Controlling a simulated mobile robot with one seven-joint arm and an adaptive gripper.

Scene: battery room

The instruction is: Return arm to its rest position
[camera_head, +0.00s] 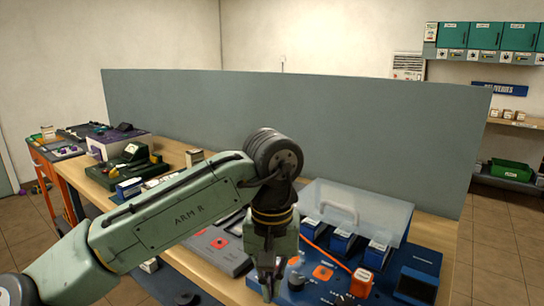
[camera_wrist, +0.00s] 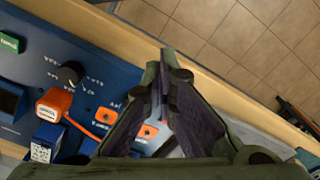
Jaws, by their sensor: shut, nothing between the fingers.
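My gripper (camera_head: 268,290) hangs at the end of my green arm in the head view, pointing down over the front of the bench. In the wrist view my gripper (camera_wrist: 165,62) has its two fingers together at the tips, with nothing between them. It is beside the blue panel (camera_wrist: 90,45) and over the wooden bench edge (camera_wrist: 135,35). I cannot tell its exact height above the bench. My arm reaches across from the lower left with its elbow bent.
The blue panel carries an orange plug (camera_head: 361,282), a black knob (camera_head: 296,281) and several blue blocks under a clear lid (camera_head: 355,208). A grey partition (camera_head: 300,115) stands behind. A green device (camera_head: 130,170) stands left. Tiled floor (camera_wrist: 235,30) lies beyond the bench edge.

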